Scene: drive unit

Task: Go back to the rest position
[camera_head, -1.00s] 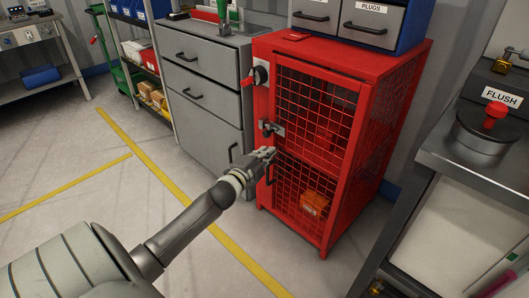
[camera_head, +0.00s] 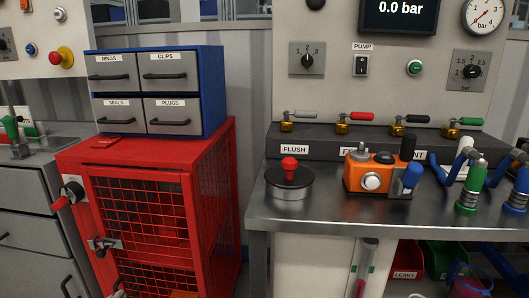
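Only a small grey tip of my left gripper (camera_head: 118,291) shows at the bottom edge in the head view, in front of the red mesh cabinet (camera_head: 215,200). The rest of that gripper and its arm are below the picture, so I cannot tell if it is open or shut, or if it touches the cabinet. The cabinet's mesh door looks closed, with a metal latch (camera_head: 104,244) and a red-handled switch (camera_head: 68,194) at its left side. My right gripper is out of view.
A steel bench (camera_head: 355,211) stands right of the cabinet, bearing a round pot with a red knob (camera_head: 289,185), an orange pump unit (camera_head: 372,174) and green-and-blue tools. A blue drawer unit (camera_head: 212,85) sits on the cabinet. Grey drawers (camera_head: 25,195) stand left.

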